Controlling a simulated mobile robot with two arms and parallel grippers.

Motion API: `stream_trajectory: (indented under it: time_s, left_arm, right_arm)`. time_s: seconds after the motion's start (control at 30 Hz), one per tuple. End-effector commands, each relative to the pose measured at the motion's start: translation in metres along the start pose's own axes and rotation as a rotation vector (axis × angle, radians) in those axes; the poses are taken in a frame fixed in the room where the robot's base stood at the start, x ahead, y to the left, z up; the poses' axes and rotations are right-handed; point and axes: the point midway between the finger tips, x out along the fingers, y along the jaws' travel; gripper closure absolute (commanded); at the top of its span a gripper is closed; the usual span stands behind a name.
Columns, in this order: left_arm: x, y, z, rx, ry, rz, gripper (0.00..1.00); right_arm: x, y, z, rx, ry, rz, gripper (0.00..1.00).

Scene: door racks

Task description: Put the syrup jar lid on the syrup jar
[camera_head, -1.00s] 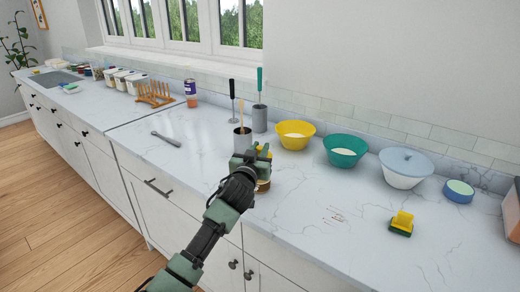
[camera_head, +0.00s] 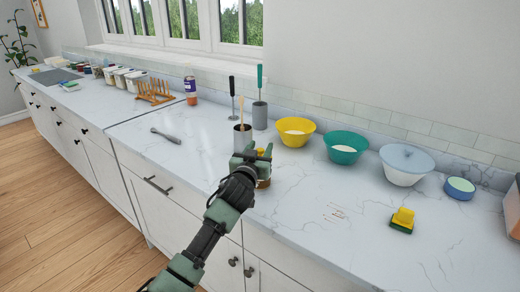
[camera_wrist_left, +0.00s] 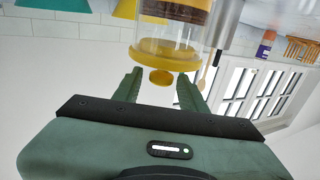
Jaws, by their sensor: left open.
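The syrup jar (camera_wrist_left: 180,28) is clear with dark brown syrup and shows upside down in the left wrist view. The yellow syrup jar lid (camera_wrist_left: 165,55) lies across its mouth, with its round knob toward my gripper. It looks seated, with no clear gap. My left gripper (camera_wrist_left: 160,82) is open, its fingers on either side of the knob and apart from it. In the head view my left gripper (camera_head: 258,152) is at the counter's front part and hides most of the jar (camera_head: 264,184); a bit of yellow lid (camera_head: 261,150) shows between the fingers. My right gripper is not in view.
A grey utensil holder (camera_head: 242,138) stands close behind the jar. Yellow (camera_head: 295,138), teal (camera_head: 345,155) and pale blue (camera_head: 402,176) bowls line the wall. A sponge (camera_head: 402,222) lies at right. The counter left of my gripper is mostly clear.

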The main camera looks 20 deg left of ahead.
Motion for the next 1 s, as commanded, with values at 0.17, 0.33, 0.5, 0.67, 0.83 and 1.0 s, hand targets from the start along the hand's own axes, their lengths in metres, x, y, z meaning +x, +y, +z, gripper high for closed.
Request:
stream_trajectory:
  time_s: [0.17,0.33,0.5,0.67,0.83,1.0]
  left_arm:
    - [0.000,0.000,-0.011,0.002,0.002,0.000,0.58]
    - [-0.018,0.000,-0.010,0.000,0.001,0.001,0.58]
    - [-0.052,0.001,-0.010,-0.001,0.001,0.002,0.58]
    - [-0.084,0.000,-0.010,-0.001,0.001,0.001,0.58]
    - [-0.108,0.000,-0.011,0.000,0.000,0.001,0.58]
    - [-0.119,0.000,-0.012,0.000,0.000,0.000,0.58]
  right_arm:
    - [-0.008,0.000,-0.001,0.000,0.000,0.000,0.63]
    - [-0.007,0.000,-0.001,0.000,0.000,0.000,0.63]
    - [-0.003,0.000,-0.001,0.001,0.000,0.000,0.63]
    - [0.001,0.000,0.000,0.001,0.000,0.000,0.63]
    - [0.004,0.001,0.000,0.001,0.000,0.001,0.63]
    - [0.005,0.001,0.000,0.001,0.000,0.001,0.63]
